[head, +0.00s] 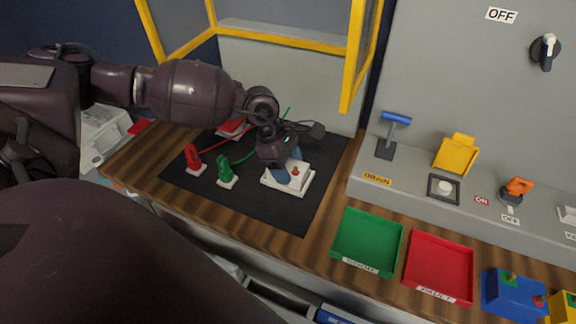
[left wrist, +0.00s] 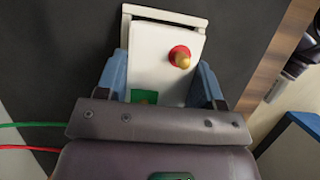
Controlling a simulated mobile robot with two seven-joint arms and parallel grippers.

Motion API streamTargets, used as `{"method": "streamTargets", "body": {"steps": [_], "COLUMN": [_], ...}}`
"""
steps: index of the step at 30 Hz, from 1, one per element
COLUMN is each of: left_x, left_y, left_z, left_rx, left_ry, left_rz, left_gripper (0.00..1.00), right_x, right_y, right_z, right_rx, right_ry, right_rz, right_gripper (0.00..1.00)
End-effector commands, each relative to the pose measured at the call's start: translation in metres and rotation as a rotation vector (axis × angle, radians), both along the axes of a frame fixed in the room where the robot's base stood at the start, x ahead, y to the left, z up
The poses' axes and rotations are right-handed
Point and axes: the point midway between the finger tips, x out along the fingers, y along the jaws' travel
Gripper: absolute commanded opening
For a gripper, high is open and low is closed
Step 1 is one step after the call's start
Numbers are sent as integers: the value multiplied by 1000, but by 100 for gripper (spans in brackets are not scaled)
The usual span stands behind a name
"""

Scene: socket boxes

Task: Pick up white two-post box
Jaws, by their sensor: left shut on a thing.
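The white two-post box (head: 300,170) is at the right part of the black mat (head: 245,205). It is at a white frame-like base (head: 290,188), whose rim shows past the box in the left wrist view. I cannot tell whether the box rests in it or is just above it. My left gripper (head: 287,176) comes down from above, with its blue fingers shut on opposite sides of the box (left wrist: 155,60). A red post with a brass tip (left wrist: 181,57) is clear; a green one (left wrist: 144,97) is partly hidden by the gripper. My right gripper is not in view.
Red (head: 194,160) and green (head: 225,172) clips with cables stand left of the box. Green (head: 368,238) and red (head: 438,265) trays and a blue box (head: 512,295) lie to the right. A yellow-framed guard (head: 285,38) stands behind; a grey control panel (head: 450,195) is at right.

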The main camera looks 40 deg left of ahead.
Motion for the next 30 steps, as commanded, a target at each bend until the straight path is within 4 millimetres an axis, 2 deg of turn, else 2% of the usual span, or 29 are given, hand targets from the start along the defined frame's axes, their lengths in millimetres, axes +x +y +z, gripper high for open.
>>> {"method": "streamTargets", "body": {"steps": [5,8,21,24,30], "left_x": [1,1,1,1,1], "left_y": [0,0,0,0,0], "left_z": [13,29,139,160,188], "left_rx": [1,1,1,1,0], "left_ry": [-4,-7,-7,-6,-3], "left_rz": [0,-1,0,0,0], "left_gripper": [41,41,41,41,41], "right_x": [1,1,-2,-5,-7], "right_y": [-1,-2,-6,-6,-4], "right_z": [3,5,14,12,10], "right_rx": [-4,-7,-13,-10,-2], "right_ry": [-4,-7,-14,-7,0], "right_rz": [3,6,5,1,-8], "right_gripper": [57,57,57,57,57]}}
